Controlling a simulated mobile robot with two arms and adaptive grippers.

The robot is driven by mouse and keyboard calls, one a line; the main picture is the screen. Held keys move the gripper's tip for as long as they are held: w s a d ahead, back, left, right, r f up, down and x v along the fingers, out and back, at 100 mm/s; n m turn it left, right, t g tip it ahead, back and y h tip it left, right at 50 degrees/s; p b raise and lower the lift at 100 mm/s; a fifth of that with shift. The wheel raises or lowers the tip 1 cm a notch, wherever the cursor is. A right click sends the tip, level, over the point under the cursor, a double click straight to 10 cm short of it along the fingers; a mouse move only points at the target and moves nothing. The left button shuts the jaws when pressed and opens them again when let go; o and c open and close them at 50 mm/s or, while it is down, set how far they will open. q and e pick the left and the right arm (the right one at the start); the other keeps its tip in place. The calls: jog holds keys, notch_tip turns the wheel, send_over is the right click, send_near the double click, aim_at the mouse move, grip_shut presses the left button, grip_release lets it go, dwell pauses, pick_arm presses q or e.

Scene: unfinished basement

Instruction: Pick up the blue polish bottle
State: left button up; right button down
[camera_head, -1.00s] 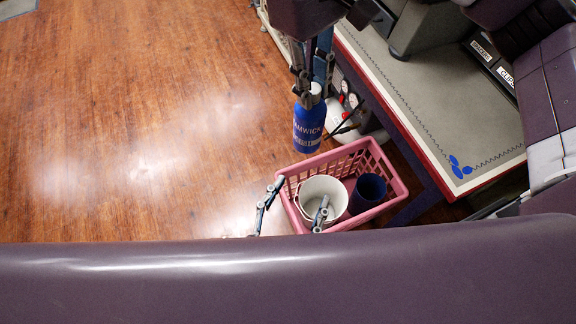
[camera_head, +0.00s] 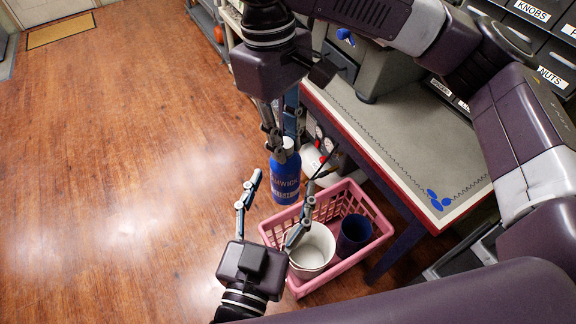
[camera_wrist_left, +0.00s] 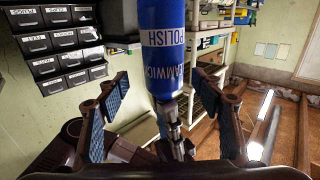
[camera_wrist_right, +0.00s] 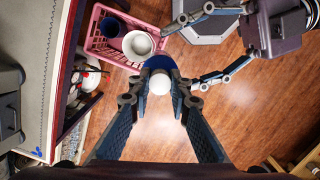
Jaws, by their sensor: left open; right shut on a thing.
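The blue polish bottle (camera_head: 285,184) is upright, with a white cap and pale lettering. My right gripper (camera_head: 278,135) comes from above and is shut on its top, around the cap. The right wrist view shows the white cap (camera_wrist_right: 158,84) between the fingertips. My left gripper (camera_head: 281,187) is open below the bottle in the head view, its fingers pointing toward it.
A pink basket (camera_head: 272,236) on the wooden floor holds a white bucket (camera_head: 318,246) and a dark blue cup (camera_head: 354,234). A red-edged workbench (camera_head: 405,140) stands to the right. The floor on the left is clear.

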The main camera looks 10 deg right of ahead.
aim_at(285, 181)
pick_arm(q)
jog(key=shift+x, duration=2.5)
jog(key=c, duration=1.4)
jog(key=shift+c, duration=0.6)
pick_arm(e)
jog(key=c, duration=1.7)
grip_release()
